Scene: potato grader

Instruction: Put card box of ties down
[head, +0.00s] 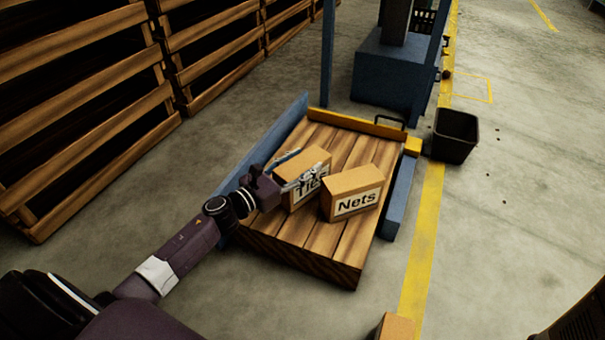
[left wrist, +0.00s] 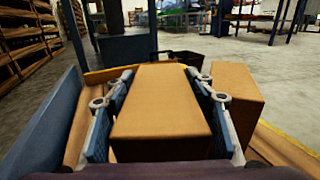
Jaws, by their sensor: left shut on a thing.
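The card box of ties (head: 313,161), a brown box with a "Ties" label, is at the wooden platform's middle left in the head view. My left gripper (head: 302,176) is shut on it, and its fingers partly cover the label. In the left wrist view the box (left wrist: 162,105) sits between the two fingers of the left gripper (left wrist: 160,120). I cannot tell whether its underside touches the boards. My right gripper is not in view.
A box labelled "Nets" (head: 353,190) stands close to its right on the wooden platform (head: 300,243). Blue rails flank the platform. A black bin (head: 455,135) stands beyond the yellow floor line. Slatted wooden crates (head: 90,95) line the left. Bare boards lie in front.

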